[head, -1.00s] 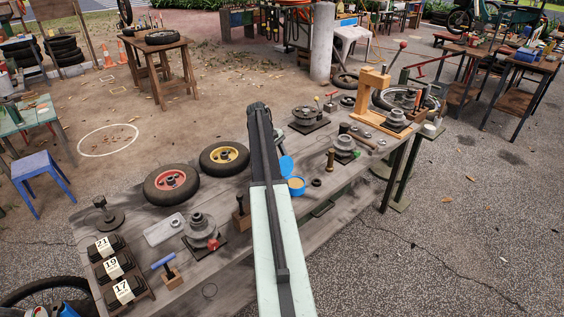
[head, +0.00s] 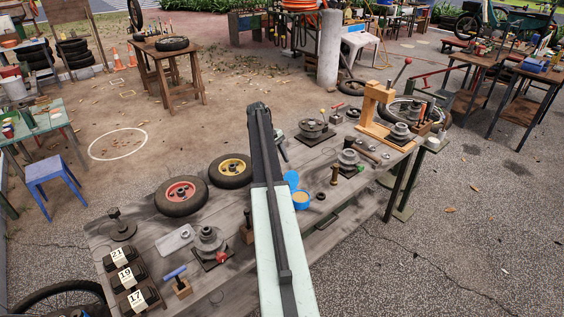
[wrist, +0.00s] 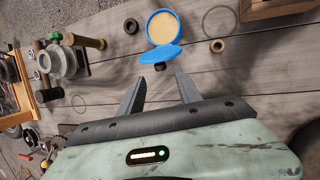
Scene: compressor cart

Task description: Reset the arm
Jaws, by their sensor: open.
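My arm reaches out over the grey wooden workbench (head: 330,160) in the head view, raised above its middle. My gripper (wrist: 160,88) shows in the wrist view with its two fingers spread and nothing between them. In the head view the fingers are mostly hidden by the arm. A round blue tub (wrist: 160,28) with tan contents and an open blue lid (wrist: 158,58) lies beyond the fingertips. The tub also shows right of my arm in the head view (head: 300,199).
Wheels with a red hub (head: 181,193) and a yellow hub (head: 232,169) lie left of the arm. Numbered black bins (head: 129,276) stand at the near left. A wooden press (head: 376,108) stands at the right end. Open paved ground (head: 470,220) lies to the right.

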